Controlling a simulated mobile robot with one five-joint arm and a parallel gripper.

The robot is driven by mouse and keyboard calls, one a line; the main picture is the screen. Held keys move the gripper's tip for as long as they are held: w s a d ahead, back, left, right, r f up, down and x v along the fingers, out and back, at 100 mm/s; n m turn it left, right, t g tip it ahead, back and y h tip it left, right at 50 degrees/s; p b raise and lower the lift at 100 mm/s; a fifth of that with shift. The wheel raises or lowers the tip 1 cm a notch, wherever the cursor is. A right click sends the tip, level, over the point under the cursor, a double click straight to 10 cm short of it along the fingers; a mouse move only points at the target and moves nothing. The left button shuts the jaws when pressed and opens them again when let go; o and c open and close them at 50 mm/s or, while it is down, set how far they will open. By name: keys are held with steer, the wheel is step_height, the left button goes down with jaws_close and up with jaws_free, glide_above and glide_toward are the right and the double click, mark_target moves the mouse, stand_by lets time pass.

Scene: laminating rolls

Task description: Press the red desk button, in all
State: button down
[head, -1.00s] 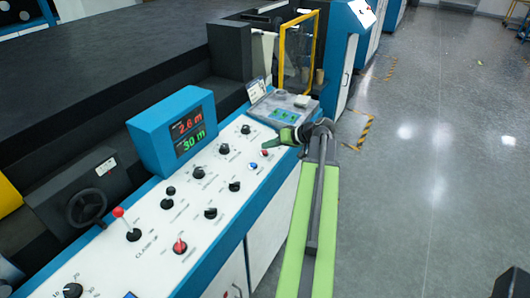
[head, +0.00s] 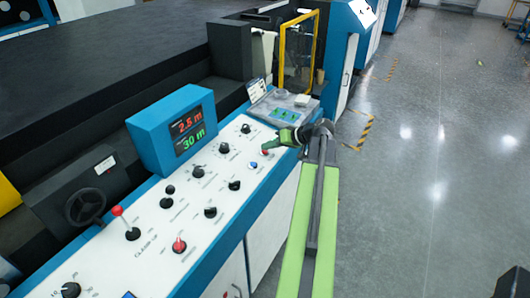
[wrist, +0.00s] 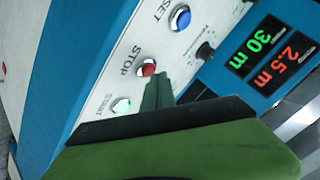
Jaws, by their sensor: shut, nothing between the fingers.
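The red button (wrist: 146,68), labelled STOP, sits in a silver ring on the white sloping control desk. It also shows in the head view (head: 265,152), just below my gripper's tip. My gripper (wrist: 158,92) is shut and empty, its green fingertips pointing at the desk close beside the red button. In the head view my gripper (head: 273,143) hangs over the far right part of the desk. I cannot tell whether the fingertips touch the desk or the button.
Several black knobs, a red knob (head: 179,245) and a red-topped lever (head: 117,211) stand on the desk. A display box (head: 173,130) rises behind. Open floor lies right.

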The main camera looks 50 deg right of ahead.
steer(key=shift+f+b, duration=0.4)
stand_by(0.4)
steer(key=shift+r+p, duration=0.8)
steer(key=r+p, duration=0.2)
steer(key=s+r+p, duration=0.1)
steer(key=r+p, duration=0.2)
steer(key=shift+d, duration=0.15)
stand_by(0.9)
